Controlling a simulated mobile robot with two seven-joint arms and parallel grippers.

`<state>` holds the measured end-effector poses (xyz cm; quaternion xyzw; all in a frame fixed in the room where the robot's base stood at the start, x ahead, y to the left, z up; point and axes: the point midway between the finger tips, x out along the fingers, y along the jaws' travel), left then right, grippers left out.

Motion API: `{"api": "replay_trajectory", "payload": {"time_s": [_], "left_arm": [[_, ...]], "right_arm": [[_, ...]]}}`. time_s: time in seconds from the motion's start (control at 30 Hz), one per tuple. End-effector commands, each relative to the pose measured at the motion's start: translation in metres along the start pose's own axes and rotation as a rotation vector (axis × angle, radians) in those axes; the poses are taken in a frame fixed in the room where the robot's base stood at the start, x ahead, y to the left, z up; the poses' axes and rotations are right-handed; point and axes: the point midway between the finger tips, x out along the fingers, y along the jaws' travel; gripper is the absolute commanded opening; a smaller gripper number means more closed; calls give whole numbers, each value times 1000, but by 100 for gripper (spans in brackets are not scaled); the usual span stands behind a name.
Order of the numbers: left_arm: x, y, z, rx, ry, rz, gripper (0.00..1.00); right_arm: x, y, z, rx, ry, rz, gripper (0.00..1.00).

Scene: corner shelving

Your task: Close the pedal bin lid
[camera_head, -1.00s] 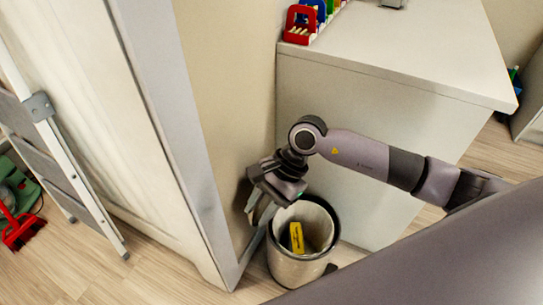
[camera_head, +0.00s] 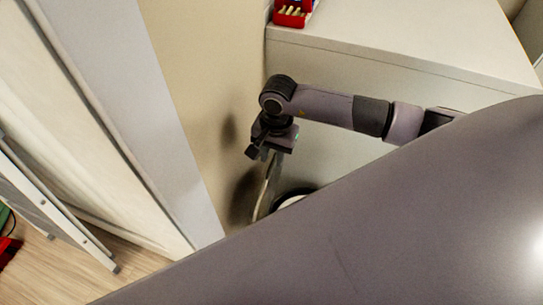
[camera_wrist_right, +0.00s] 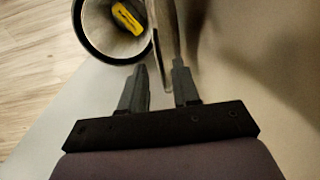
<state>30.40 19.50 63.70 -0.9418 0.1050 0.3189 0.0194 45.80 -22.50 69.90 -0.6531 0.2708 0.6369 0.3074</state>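The pedal bin (camera_head: 290,196) stands on the floor beside the white cabinet, mostly hidden in the head view by a large grey part of my body. Its lid (camera_head: 264,190) is raised, nearly upright and seen almost edge-on at the bin's left side. In the right wrist view the open bin (camera_wrist_right: 84,38) is at the top left, with the lid's edge (camera_wrist_right: 158,48) beside it. My right gripper (camera_head: 266,153) is just above the lid. Its fingers (camera_wrist_right: 159,72) are apart, with the lid's edge showing between them; contact cannot be told. My left gripper is out of view.
A yellow item (camera_wrist_right: 127,18) lies inside the bin. The white cabinet (camera_head: 400,50) is behind my right arm, with a red holder (camera_head: 292,12) on top. A wall and a pale door frame are close on the left. A stepladder (camera_head: 50,215) leans at far left.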

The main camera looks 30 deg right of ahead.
Motion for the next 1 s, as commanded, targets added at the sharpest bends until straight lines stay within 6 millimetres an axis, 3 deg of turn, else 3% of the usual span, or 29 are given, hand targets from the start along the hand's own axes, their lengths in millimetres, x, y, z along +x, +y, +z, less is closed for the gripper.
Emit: {"api": "replay_trajectory", "payload": {"time_s": [0.13, 0.43, 0.53, 1.0], "left_arm": [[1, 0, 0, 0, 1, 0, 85], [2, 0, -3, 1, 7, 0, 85], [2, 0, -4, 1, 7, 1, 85], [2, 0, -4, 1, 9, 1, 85]], "right_arm": [[13, 0, 0, -1, -1, -1, 31], [15, 0, 0, -1, 0, -2, 31], [15, 0, 0, 0, 0, -2, 0], [15, 0, 0, 0, 0, -2, 0]]}}
